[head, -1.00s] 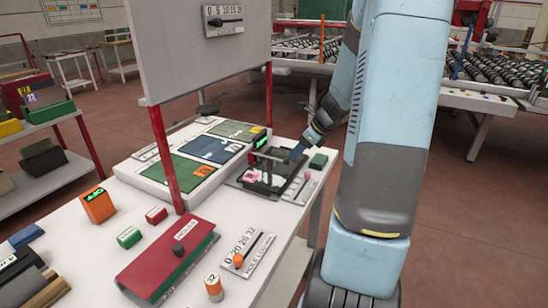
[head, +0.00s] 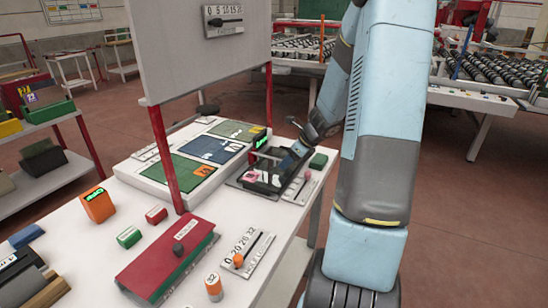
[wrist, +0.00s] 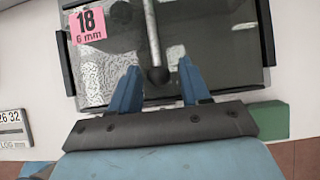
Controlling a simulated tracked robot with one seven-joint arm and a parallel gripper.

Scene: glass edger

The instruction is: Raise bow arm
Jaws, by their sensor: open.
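The bow arm (wrist: 151,30) is a thin grey rod with a dark ball at its end (wrist: 158,75). In the wrist view it lies over a dark tray (wrist: 235,84) that holds a patterned glass pane (wrist: 105,60) with a pink "18 6 mm" label (wrist: 87,27). My gripper (wrist: 157,80) is open, its blue fingers on either side of the ball; whether either touches it I cannot tell. In the head view my gripper (head: 290,163) is over the right side of the tray (head: 240,184), and the bow arm is small and partly hidden there.
A green block (head: 318,161) stands right of the tray, with a scale strip (head: 300,190) in front. Green and blue panels (head: 208,149) lie to the left. An upright board on red posts (head: 160,150) stands over the table.

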